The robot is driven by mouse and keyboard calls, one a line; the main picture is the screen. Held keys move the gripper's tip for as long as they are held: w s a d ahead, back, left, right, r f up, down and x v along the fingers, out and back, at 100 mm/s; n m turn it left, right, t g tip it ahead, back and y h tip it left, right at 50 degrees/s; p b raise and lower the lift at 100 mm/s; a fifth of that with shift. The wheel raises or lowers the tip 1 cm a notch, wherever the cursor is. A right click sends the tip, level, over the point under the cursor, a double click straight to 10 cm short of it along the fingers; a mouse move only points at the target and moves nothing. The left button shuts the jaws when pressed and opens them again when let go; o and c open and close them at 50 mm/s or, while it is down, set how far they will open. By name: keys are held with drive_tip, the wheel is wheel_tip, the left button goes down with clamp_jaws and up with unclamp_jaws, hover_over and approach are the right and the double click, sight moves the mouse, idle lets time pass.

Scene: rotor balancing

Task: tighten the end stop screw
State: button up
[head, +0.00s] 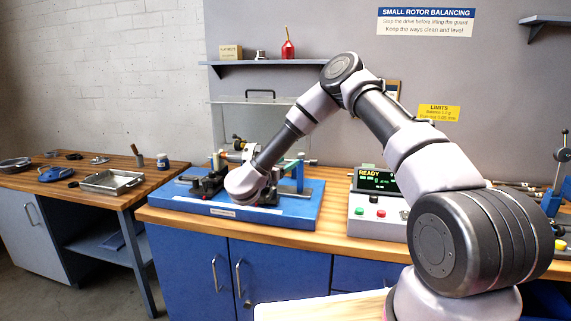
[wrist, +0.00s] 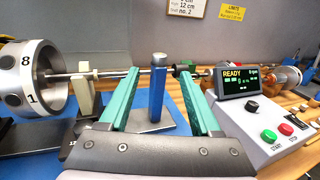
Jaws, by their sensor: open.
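A blue upright post with a grey round cap (wrist: 159,61), apparently the end stop, stands on the machine's blue base in the wrist view. The blue post also shows in the head view (head: 300,174). I cannot clearly make out which part is its screw; a small dark knob (wrist: 184,70) shows just right of the cap. My gripper (wrist: 158,75) is open, its green fingers to either side of the post in the picture, with visible gaps. Whether the post is within finger reach is unclear. In the head view my wrist hides part of the machine.
The control box (head: 378,200) reads READY and stands right of the blue base (head: 235,211). A clear guard (head: 247,118) stands behind.

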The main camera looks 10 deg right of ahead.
drive_tip(key=shift+w, duration=0.1)
drive_tip(key=w+d+r+n+t+y, duration=0.5)
drive_tip(key=w+r+n+t+y, duration=0.35)
drive_tip(key=y, duration=1.25)
drive_tip(key=n+g+y, duration=0.5)
drive_tip(key=n+g, duration=0.5)
drive_tip(key=g, duration=0.1)
approach(301, 154)
drive_tip(key=x, duration=1)
drive_tip(key=shift+w+d+f, duration=0.15)
drive_tip(key=shift+w, duration=0.25)
drive_tip(key=shift+h, duration=0.3)
clamp_jaws()
